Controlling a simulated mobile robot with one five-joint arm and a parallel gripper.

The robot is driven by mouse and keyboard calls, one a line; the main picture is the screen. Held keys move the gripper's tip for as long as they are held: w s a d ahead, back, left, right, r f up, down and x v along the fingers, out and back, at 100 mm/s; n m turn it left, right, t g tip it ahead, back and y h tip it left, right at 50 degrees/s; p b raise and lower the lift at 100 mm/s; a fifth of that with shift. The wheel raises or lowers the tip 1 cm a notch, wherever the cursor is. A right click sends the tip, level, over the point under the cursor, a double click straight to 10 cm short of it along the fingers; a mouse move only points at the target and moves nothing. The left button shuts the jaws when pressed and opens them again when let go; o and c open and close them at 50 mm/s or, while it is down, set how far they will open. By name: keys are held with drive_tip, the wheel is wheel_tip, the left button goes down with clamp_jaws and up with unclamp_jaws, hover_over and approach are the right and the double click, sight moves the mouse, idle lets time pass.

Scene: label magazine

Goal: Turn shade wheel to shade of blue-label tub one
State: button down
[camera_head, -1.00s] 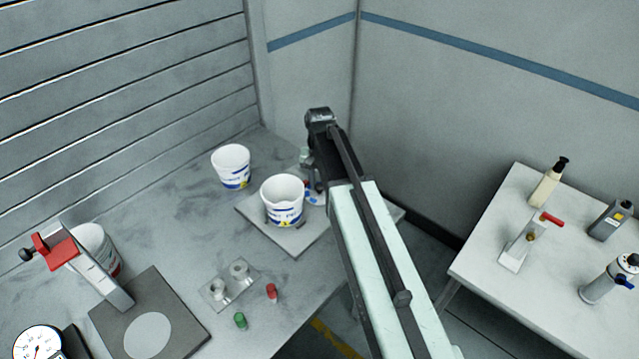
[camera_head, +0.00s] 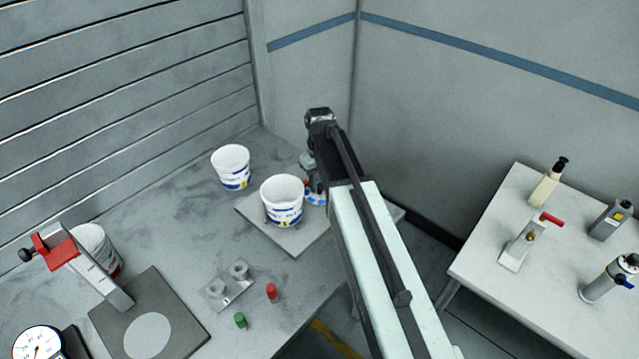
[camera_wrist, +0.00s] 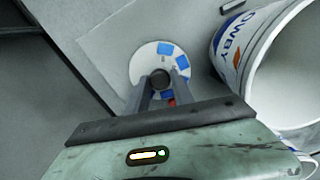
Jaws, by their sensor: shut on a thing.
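The shade wheel is a white disc (camera_wrist: 147,60) with blue patches and a red patch near its lower edge. It lies on a grey plate in the wrist view; a sliver of the wheel (camera_head: 316,198) shows in the head view. My gripper (camera_wrist: 160,82) is shut on the dark knob (camera_wrist: 160,78) at the wheel's middle. In the head view my arm hides most of the wheel. A white tub with a blue label (camera_head: 283,203) stands on the plate, just left of the wheel. Another blue-label tub (camera_head: 232,168) stands farther back on the bench.
The grey plate (camera_head: 296,245) lies on the bench. A metal block with two posts (camera_head: 228,288), a red cap (camera_head: 271,292) and a green cap (camera_head: 240,320) are nearer. A red-handled press (camera_head: 82,265) and a dial (camera_head: 37,345) are left. A side table (camera_head: 480,255) holds bottles.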

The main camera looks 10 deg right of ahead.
sight(320, 187)
drive_tip(key=shift+d+n, duration=0.1)
drive_tip(key=shift+n, duration=0.8)
drive_tip(key=c, duration=1.1)
unclamp_jaws()
wheel_tip(320, 187, up, 8)
drive_tip(key=p, duration=0.8)
drive_tip(key=shift+f, duration=0.1)
